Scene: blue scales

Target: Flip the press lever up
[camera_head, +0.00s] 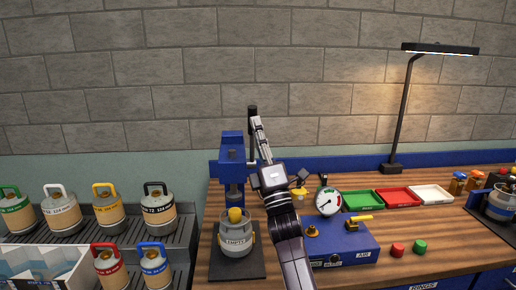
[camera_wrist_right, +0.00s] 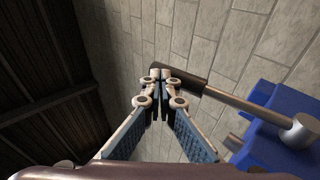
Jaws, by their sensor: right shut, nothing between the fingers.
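The blue press (camera_head: 232,158) stands on a dark base plate (camera_head: 240,270) on the wooden bench. Its lever has a black grip (camera_head: 252,112) that points up at the press's right side. In the wrist view the black grip (camera_wrist_right: 187,77) sits on a metal rod (camera_wrist_right: 235,101) joined to a round hub (camera_wrist_right: 299,131) by the blue press body (camera_wrist_right: 265,155). My right gripper (camera_head: 257,121) is shut and empty, with its tips (camera_wrist_right: 161,75) right beside the grip's end; I cannot tell whether they touch. My left gripper is out of view.
A small cylinder (camera_head: 236,240) stands under the press. A blue gauge box (camera_head: 340,243), coloured trays (camera_head: 398,196) and a lamp (camera_head: 393,165) are to the right. Several gas cylinders (camera_head: 62,210) stand on a rack at left. The space above the bench is free.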

